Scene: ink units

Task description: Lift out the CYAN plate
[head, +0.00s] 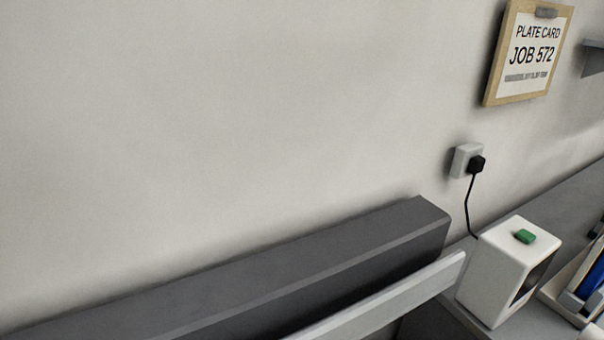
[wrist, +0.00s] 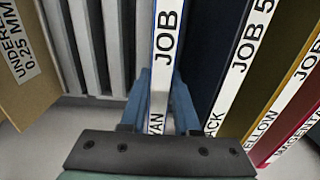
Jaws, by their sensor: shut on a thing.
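In the wrist view the cyan plate (wrist: 166,45) stands on edge, its white label strip reading "JOB" and "YAN". A thin blue edge shows beside the strip. My gripper (wrist: 162,88) has its blue fingers on either side of this label strip and is shut on the plate. The plate's lower part is hidden behind the gripper. To its right stand the black plate (wrist: 236,72), the yellow plate (wrist: 272,112) and the magenta plate (wrist: 304,112), each with a white label strip. I cannot make out my gripper in the head view.
Left of the cyan plate are several upright grey slats (wrist: 92,45) and a tan underlay pack (wrist: 28,75). In the head view a white box (head: 490,270) with a green top piece stands on the grey counter. A job card (head: 528,52) hangs on the wall above a plugged socket (head: 462,160).

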